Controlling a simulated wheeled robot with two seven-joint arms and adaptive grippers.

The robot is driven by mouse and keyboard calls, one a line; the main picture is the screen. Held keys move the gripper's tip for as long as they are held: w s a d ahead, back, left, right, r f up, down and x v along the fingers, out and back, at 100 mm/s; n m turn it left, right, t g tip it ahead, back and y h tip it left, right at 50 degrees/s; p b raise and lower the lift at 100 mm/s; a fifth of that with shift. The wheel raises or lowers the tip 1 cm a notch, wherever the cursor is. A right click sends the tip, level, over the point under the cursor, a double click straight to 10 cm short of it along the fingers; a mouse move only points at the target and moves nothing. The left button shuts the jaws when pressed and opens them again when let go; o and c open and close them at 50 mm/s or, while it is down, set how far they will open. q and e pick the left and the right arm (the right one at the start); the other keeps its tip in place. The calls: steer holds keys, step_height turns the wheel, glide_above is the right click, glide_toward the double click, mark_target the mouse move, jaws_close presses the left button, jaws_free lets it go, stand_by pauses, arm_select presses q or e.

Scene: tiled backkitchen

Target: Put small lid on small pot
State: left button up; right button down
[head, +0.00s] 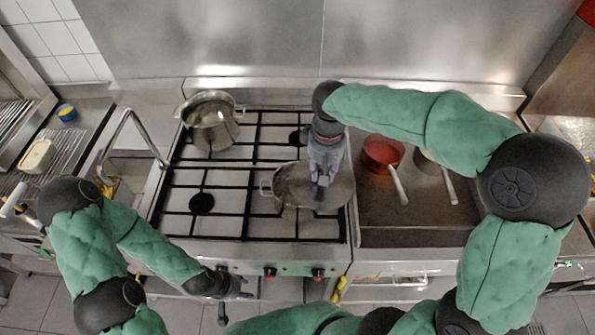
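The small pot (294,213) is a steel pot on the front right of the stove grate, with a loop handle showing at its left. The small lid (340,193) is a round steel disc over the pot, offset to the right, and it hides most of the pot. My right gripper (320,186) points down at the lid's middle and appears shut on it; the grip point itself is hard to make out. My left gripper (240,287) is low in front of the stove, away from the pot, its fingers too small to read.
A larger open steel pot (211,123) stands at the stove's back left. A red saucepan (382,152) and a steel saucepan (447,186) sit on the plate to the right, partly near my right arm. The front left burners are clear. A sink tap (130,120) stands left.

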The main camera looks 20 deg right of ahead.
mark_target(298, 167)
steer(key=w+f, duration=0.1)
steer(key=w+a, duration=0.1)
steer(key=w, duration=0.1)
steer(key=w+a+f, duration=0.1)
steer(key=shift+w+a+f, duration=0.15)
steer(key=shift+w+f, duration=0.15)
steer(key=w+f, duration=0.1)
steer(key=w+a+f, duration=0.1)
steer(key=f, duration=0.1)
steer(key=w+f, duration=0.1)
steer(key=shift+w+a+f, duration=0.15)
steer(key=shift+a+f, duration=0.05)
steer(key=shift+a, duration=0.05)
steer(key=shift+w+a+f, duration=0.25)
steer(key=shift+w+f, duration=0.1)
steer(key=shift+f, duration=1.6)
steer(key=shift+f, duration=0.2)
steer(key=c, duration=0.9)
jaws_free()
steer(key=shift+r, duration=0.15)
